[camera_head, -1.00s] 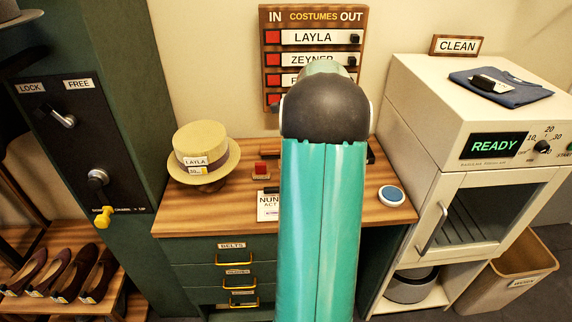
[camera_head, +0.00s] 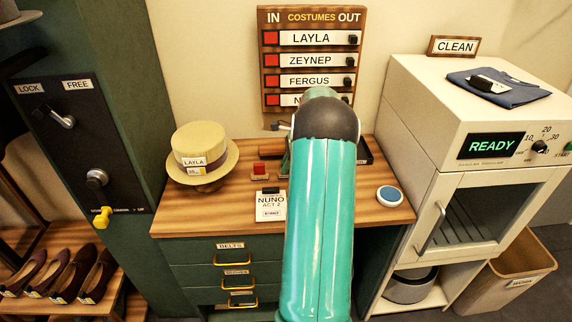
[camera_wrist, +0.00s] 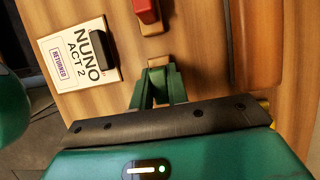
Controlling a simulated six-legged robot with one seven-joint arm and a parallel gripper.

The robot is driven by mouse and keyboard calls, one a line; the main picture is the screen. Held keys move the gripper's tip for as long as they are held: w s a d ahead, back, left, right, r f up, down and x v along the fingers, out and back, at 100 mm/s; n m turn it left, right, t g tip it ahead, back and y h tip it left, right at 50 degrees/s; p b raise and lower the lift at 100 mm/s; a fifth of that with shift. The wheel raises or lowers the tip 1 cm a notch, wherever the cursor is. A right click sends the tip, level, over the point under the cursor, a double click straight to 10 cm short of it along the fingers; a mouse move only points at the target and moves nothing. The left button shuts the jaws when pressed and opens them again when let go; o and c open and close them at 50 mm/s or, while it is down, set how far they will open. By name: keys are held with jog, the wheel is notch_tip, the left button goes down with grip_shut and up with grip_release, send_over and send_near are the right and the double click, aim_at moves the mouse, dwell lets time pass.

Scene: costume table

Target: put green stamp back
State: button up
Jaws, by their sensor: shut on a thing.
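In the wrist view my gripper (camera_wrist: 158,78) points down at the wooden counter and is shut on the green stamp, whose pale wooden base (camera_wrist: 158,62) shows at the fingertips. The fingers hide most of the stamp. I cannot tell whether its base touches the counter. The red stamp (camera_wrist: 147,12) stands upright just beyond it; it also shows in the head view (camera_head: 260,169). The NUNO ACT 2 card (camera_wrist: 78,55), marked RETURNED, lies to the left; it also shows in the head view (camera_head: 270,207).
A straw hat (camera_head: 203,150) stands at the counter's left, a round blue-topped pad (camera_head: 390,196) at the right. A dark tray (camera_head: 365,152) is partly behind my arm. The costumes board (camera_head: 311,52) hangs behind; a white cabinet (camera_head: 480,150) stands right.

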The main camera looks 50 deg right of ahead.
jog(key=shift+f, duration=0.15)
jog(key=o, duration=0.8)
jog(key=v, duration=1.2)
jog(key=w+a+r+n+h, duration=0.1)
jog(key=w+a+r+n, duration=0.25)
jog(key=a, duration=0.45)
jog(key=w+a+r+n, duration=0.25)
jog(key=a+r, duration=0.25)
jog(key=a, duration=0.4)
jog(key=s+a+r+n+h, duration=0.1)
jog(key=s+a+r+n, duration=0.15)
jog(key=a+n, duration=0.75)
jog(key=s+a+f+n, duration=0.1)
jog(key=s+a+n, duration=0.3)
jog(key=a, duration=0.4)
jog(key=s+a+n+t, duration=0.1)
jog(key=s+a+n, duration=0.3)
jog(key=a, duration=0.4)
jog(key=s+a+f+n+t+h, duration=0.1)
jog(key=s+a+n, duration=0.2)
jog(key=s+a, duration=0.3)
jog(key=a, duration=0.2)
jog(key=shift+a+f+n, duration=0.3)
jog(key=shift+a+n, duration=0.1)
